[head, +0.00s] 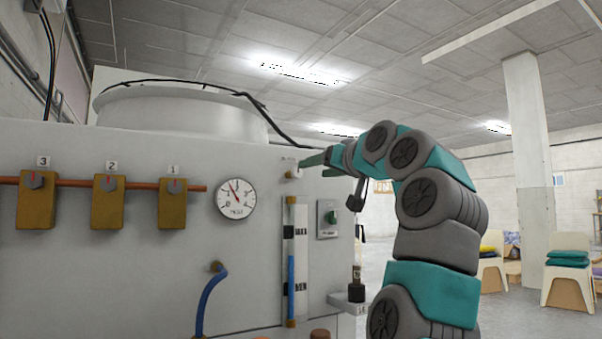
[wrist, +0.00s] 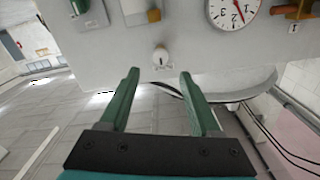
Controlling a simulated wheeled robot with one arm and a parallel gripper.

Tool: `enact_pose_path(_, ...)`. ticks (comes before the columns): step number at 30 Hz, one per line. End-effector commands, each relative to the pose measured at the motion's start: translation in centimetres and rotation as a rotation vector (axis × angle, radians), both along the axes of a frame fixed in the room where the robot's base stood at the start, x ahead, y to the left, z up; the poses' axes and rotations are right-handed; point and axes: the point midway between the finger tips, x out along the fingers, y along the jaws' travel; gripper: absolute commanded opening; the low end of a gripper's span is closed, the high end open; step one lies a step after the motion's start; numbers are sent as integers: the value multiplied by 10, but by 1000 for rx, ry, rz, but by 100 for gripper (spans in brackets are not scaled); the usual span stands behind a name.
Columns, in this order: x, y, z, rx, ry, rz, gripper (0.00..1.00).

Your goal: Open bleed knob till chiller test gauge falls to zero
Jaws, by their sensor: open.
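A small pale round knob (head: 292,174), which looks like the bleed knob, sits on the white panel above the sight tube. In the wrist view the knob (wrist: 160,57) lies just beyond and between my fingertips, apart from both. My gripper (head: 308,161) is open and empty, reaching in from the right; in the wrist view its two green fingers (wrist: 159,74) stand wide apart. A round white gauge (head: 236,198) is left of the knob. Its red needle points up and left. The gauge (wrist: 232,10) shows upside down and partly cut off in the wrist view.
Three brass valves (head: 173,204) hang on a copper pipe at left. A sight tube (head: 295,260) and a switch plate with a green knob (head: 328,218) are below my gripper. A blue hose (head: 208,298) is lower left. Chairs (head: 568,272) stand far right.

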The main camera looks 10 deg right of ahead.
Motion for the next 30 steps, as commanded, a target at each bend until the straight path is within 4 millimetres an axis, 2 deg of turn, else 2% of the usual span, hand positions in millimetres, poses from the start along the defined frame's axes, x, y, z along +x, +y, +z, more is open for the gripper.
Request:
enact_pose_path(8,21,7,3,0,0,0,64)
enact_pose_path(18,67,22,3,0,1,0,64)
enact_pose_path(27,73,24,1,1,-3,-1,64)
enact_pose_path(30,73,24,1,1,-3,-1,55)
